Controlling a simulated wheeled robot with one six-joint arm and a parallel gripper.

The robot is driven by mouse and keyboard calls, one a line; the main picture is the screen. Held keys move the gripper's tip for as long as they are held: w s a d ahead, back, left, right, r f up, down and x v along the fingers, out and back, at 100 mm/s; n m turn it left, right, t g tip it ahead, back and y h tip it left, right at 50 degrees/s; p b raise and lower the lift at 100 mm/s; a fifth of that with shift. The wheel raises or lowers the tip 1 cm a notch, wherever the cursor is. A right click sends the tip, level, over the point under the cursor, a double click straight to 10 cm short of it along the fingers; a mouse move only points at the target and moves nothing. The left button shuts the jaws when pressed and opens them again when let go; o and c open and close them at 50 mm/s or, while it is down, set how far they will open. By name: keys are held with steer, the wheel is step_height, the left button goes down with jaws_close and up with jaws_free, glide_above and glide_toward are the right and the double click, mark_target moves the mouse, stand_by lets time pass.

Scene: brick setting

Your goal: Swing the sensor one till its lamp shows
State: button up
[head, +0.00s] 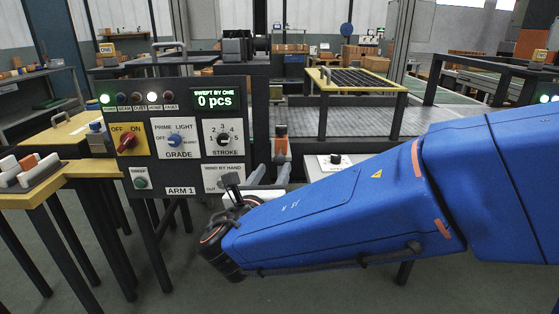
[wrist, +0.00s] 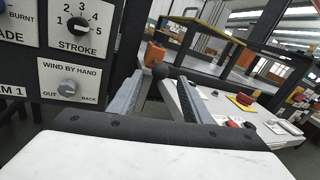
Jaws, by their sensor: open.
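An orange-topped upright unit (head: 281,145), which may be the sensor, stands just right of the ARM 1 panel (head: 181,186). Its orange part (wrist: 155,53) shows in the wrist view, behind a dark round knob (wrist: 160,70). My gripper (head: 271,172) is open just below the orange unit. In the wrist view its fingers (wrist: 162,82) stand on either side of the knob's line; I cannot tell whether they touch it. On the panel's lamp row, the left lamp (head: 105,99) glows green and another (head: 152,97) glows whitish; the others look dark. Their labels are too small to read surely.
The panel carries a red OFF/ON switch (head: 128,143), a GRADE knob (head: 175,140), a STROKE knob (head: 223,138) and a WIND BY HAND knob (wrist: 69,89). A white box with a black knob (head: 335,160) lies right of my gripper.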

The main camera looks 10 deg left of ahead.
mark_target(278, 163)
steer(key=shift+w+d, duration=0.15)
steer(key=shift+w, duration=3.35)
steer(key=shift+c, duration=0.2)
jaws_close()
